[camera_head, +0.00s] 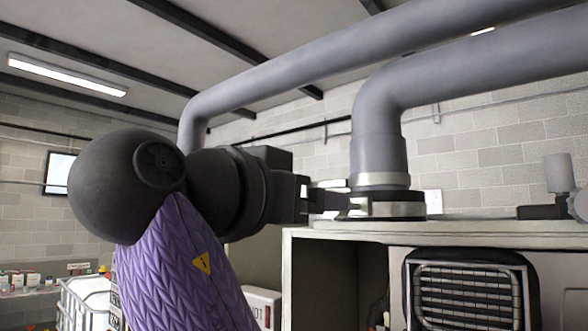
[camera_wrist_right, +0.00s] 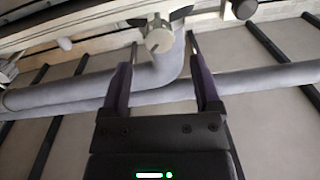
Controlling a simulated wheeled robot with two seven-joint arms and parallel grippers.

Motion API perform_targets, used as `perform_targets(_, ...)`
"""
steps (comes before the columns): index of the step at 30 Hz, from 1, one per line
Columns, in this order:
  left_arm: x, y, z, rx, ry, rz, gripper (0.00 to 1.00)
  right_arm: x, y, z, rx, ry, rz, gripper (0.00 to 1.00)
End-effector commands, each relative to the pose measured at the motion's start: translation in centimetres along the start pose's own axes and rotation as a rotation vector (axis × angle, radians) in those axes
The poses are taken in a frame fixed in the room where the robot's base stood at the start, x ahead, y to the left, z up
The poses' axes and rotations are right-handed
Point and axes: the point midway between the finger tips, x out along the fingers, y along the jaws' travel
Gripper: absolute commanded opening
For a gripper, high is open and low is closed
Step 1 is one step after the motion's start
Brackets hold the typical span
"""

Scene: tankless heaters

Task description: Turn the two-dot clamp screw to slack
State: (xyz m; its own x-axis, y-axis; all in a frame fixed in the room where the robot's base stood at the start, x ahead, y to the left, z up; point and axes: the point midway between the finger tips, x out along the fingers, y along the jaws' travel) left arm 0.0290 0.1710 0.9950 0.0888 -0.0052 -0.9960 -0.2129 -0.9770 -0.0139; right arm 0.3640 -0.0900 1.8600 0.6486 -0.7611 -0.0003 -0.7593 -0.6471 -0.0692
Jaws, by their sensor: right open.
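In the right wrist view a pale round screw head with dark wings (camera_wrist_right: 159,38) lies between the fingertips of my right gripper (camera_wrist_right: 162,48). The purple fingers are apart, one on each side of it; I cannot tell whether they touch it. No dots can be made out on it. In the head view my right gripper (camera_head: 342,200) reaches in from the left, its fingers beside the banded collar (camera_head: 391,206) at the foot of the vertical grey pipe (camera_head: 378,150). The screw cannot be made out there. My left gripper is not in view.
The pipe bends and runs off right; a second grey pipe (camera_head: 270,77) passes above and behind. The collar stands on a cabinet top (camera_head: 470,228). A dark grille (camera_head: 468,292) is in the front below. A small grey fitting (camera_head: 559,174) stands at the far right.

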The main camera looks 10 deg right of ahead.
Motion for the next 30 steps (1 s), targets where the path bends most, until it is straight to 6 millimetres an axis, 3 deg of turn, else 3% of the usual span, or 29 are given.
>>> perform_targets(3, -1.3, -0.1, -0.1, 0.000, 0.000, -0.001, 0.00, 2.9, 0.1, -0.2, -0.002, -0.001, 0.004, 0.81)
perform_targets(7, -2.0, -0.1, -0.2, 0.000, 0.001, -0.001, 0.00, 4.8, 0.0, 0.0, -0.003, 0.000, 0.002, 0.81)
perform_targets(19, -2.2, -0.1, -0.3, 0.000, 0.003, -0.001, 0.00, 5.8, 0.0, 0.3, -0.002, 0.001, 0.000, 0.79)
perform_targets(30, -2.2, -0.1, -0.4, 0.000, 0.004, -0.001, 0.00, 5.8, 0.0, 0.2, -0.002, 0.002, 0.000, 0.00)
